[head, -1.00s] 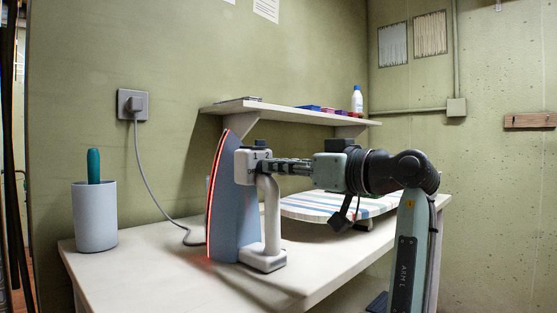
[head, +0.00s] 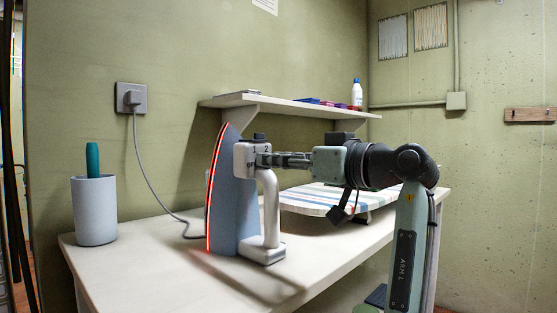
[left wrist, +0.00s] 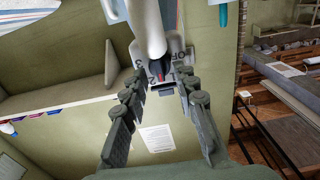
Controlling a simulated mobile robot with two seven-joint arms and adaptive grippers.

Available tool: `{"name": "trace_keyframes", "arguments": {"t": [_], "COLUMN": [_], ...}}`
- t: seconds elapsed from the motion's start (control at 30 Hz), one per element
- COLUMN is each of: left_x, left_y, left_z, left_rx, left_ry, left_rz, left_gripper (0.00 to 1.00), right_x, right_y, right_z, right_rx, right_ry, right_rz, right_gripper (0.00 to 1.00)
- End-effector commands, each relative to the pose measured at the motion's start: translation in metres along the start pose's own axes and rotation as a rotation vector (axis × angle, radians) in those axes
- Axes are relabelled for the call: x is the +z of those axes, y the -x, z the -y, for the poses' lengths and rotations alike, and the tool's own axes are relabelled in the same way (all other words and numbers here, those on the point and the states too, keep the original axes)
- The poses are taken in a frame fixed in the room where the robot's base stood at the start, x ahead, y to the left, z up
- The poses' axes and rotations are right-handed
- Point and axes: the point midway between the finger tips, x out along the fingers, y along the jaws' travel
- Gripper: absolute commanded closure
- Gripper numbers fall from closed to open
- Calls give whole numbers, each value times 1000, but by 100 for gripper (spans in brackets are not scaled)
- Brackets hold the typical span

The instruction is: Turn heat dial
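A blue-grey iron (head: 234,200) stands upright on its heel on the white table, its edge glowing red. Its white housing (head: 246,160) carries printed marks and has a dark knob (head: 259,137) on top. In the left wrist view the heat dial (left wrist: 161,72) shows a red mark, with OFF and numbers printed around it. My left gripper (head: 264,160) is level with the housing, coming from the right. In the left wrist view my left gripper (left wrist: 162,77) has its fingers apart on either side of the dial, with a gap between. Whether a fingertip touches it is unclear. My right gripper is out of view.
The white table (head: 110,258) also holds a grey cup (head: 95,212) with a teal handle in it and a striped board (head: 310,200). A cord runs to the wall socket (head: 131,97). A shelf (head: 285,108) with a white bottle (head: 357,95) is above.

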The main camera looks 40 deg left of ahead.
Motion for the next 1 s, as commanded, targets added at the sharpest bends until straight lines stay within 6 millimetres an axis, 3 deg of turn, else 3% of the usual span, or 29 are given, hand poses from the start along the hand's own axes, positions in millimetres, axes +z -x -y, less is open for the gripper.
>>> {"name": "trace_keyframes", "arguments": {"t": [0.17,0.6,0.8,1.0], "left_x": [0,0,0,0], "left_y": [12,99,118,121], "left_z": [0,0,0,0], "left_rx": [1,3,0,-1], "left_ry": [-1,-1,0,0], "left_rz": [0,0,-1,0], "left_gripper": [72,72,72,72], "right_x": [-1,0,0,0], "right_y": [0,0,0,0], "right_z": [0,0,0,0], "right_rx": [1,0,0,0], "right_ry": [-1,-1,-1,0], "right_rz": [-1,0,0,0], "right_gripper": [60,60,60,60]}}
